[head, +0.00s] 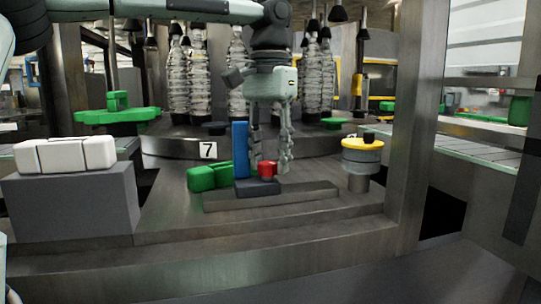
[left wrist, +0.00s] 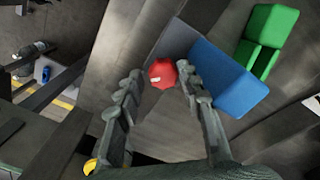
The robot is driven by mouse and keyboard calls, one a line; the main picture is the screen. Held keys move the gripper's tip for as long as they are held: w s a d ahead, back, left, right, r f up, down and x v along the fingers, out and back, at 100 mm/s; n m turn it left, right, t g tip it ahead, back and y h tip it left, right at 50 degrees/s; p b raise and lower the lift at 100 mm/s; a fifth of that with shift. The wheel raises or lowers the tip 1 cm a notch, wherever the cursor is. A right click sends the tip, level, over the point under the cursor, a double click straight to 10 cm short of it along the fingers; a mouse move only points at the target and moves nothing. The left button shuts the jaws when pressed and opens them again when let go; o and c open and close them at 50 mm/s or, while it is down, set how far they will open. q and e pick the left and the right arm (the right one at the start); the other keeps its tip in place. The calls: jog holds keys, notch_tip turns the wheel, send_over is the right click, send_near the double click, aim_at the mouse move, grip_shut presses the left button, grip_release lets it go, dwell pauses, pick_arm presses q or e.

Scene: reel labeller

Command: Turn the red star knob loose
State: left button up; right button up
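The red star knob (head: 267,169) sits at the dark block (head: 257,187) in front of an upright blue block (head: 240,150). My left gripper (head: 270,163) comes down from above, with its fingers pointing down at the knob. In the left wrist view the knob (left wrist: 162,74) shows between the two fingertips of the left gripper (left wrist: 160,76). The fingers are spread, with a gap on the left side; the right fingertip is very close to the knob, and I cannot tell whether it touches. My right gripper is not in view.
A green block (head: 208,177) lies left of the blue block. A low metal bar (head: 272,198) runs in front. A yellow-topped post (head: 362,152) stands to the right. White packs (head: 65,155) rest on a grey box at left. Wrapped bottles (head: 199,85) stand behind.

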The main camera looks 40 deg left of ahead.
aim_at(269, 163)
pick_arm(q)
jog(key=shift+a+r, duration=0.15)
jog(key=shift+a, duration=0.1)
jog(key=shift+r, duration=0.35)
jog(key=r, duration=0.7)
jog(key=shift+d, duration=0.2)
